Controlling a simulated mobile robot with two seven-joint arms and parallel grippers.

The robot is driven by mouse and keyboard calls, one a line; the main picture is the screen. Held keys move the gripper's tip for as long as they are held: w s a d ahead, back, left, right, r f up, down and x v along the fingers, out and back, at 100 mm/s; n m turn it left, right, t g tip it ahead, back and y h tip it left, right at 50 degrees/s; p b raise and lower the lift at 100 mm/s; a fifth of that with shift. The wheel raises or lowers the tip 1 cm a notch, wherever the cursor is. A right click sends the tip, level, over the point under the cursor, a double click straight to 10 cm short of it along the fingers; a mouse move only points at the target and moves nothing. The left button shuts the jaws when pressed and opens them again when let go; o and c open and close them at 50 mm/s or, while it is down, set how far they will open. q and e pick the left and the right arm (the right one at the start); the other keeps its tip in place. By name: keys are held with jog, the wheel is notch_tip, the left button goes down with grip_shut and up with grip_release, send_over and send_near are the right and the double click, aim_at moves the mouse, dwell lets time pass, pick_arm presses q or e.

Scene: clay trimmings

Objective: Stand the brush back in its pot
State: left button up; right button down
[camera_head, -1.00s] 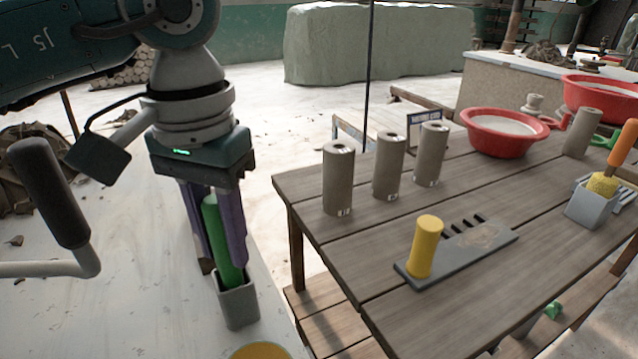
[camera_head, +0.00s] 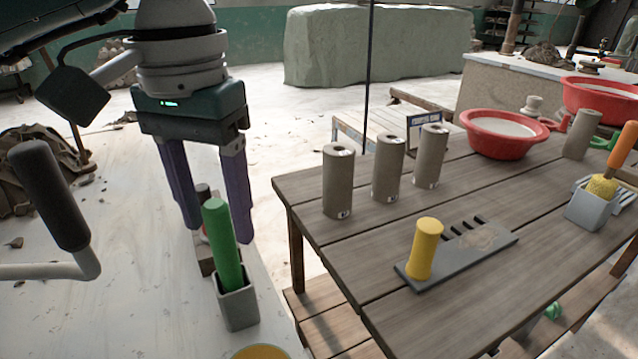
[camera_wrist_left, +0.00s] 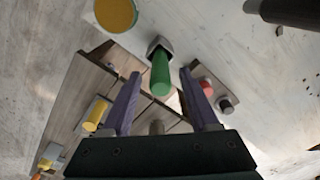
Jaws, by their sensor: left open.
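The green-handled brush (camera_head: 222,245) stands nearly upright in a square grey pot (camera_head: 238,305) at the lower left of the head view; its lower end is hidden inside. The wrist view also shows the green handle (camera_wrist_left: 160,75) and the pot (camera_wrist_left: 160,45). My left gripper (camera_head: 217,232) has purple fingers spread apart and empty. It is above and behind the brush, with the handle's top showing in front of the gap. In the wrist view the handle lies between the fingers' lines, apart from both. My right gripper is not in view.
The slatted wooden table (camera_head: 400,315) holds several grey-brown cylinders, a grey rack (camera_head: 465,255) with a yellow-handled tool (camera_head: 425,250), a red bowl (camera_head: 500,140), and another grey pot (camera_head: 590,208) with an orange-handled brush (camera_head: 622,145). A dark-topped item (camera_head: 203,190) stands behind the green brush.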

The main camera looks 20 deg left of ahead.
pick_arm(q)
notch_tip(320, 180, up, 8)
jog(key=shift+r, duration=0.1)
jog(key=shift+d, duration=0.1)
